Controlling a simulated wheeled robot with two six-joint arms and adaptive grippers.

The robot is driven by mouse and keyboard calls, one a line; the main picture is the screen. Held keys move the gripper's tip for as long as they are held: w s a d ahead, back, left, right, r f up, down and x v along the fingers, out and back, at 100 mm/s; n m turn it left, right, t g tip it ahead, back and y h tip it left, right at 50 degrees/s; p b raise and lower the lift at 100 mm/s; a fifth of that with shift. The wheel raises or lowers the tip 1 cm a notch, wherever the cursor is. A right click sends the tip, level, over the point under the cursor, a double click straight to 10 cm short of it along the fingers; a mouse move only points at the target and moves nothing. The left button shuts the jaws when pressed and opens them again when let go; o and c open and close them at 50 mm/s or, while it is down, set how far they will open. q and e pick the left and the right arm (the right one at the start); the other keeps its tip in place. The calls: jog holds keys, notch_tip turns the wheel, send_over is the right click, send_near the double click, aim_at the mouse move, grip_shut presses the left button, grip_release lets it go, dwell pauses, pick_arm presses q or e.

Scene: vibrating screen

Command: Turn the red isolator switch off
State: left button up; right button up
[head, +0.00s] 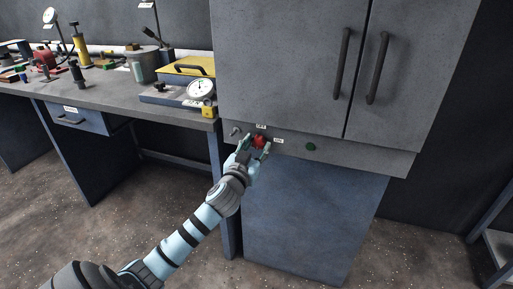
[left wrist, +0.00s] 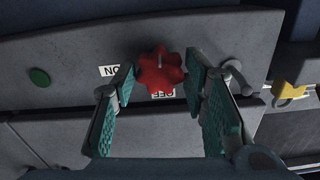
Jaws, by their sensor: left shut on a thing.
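The red isolator switch (head: 259,142) is a lobed knob on the grey panel below the cabinet doors. It also shows in the left wrist view (left wrist: 160,73), with a short pale line on its face, roughly upright in that picture. An OFF label (head: 261,126) sits above the knob and an ON label (head: 278,140) to its right in the head view. My left gripper (head: 257,146) is shut on the knob, with one teal finger on each side of it in the left wrist view (left wrist: 162,72). My right gripper is not in view.
A green button (head: 311,146) is right of the switch, and a small grey toggle (head: 235,131) is left of it. A yellow padlock (head: 208,112) hangs near the bench corner. The workbench (head: 110,95) at left holds tools and a gauge.

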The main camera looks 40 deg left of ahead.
pick_arm(q)
jog(key=shift+f+n, duration=0.1)
jog(key=shift+n, duration=0.5)
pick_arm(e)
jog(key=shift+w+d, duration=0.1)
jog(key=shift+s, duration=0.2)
pick_arm(q)
jog(key=o, duration=1.1)
jog(key=shift+s+d, duration=0.1)
jog(key=shift+s, duration=0.2)
jog(key=v, duration=1.1)
jog(key=shift+s+d, duration=0.1)
jog(key=shift+s, duration=0.1)
